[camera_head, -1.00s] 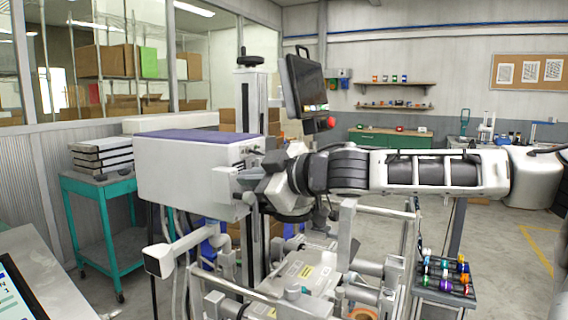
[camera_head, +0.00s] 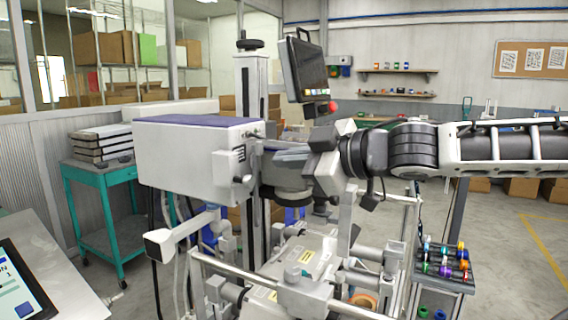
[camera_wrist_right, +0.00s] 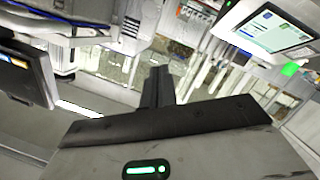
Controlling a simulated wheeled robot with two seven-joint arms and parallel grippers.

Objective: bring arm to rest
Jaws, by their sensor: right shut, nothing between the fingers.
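My right arm comes in from the right in the head view, roughly level, in front of the machine. Its gripper (camera_head: 272,160) points left, beside the column and the white housing with a purple top (camera_head: 190,143). Whether it touches the housing cannot be told. In the right wrist view the two dark fingers (camera_wrist_right: 158,86) are together with nothing between them. My left gripper is not in view.
A monitor (camera_head: 304,68) stands above the wrist on the machine. Metal rails (camera_head: 290,300) lie below the arm. A rack of coloured reels (camera_head: 445,262) stands at lower right. A teal cart (camera_head: 105,180) is at left.

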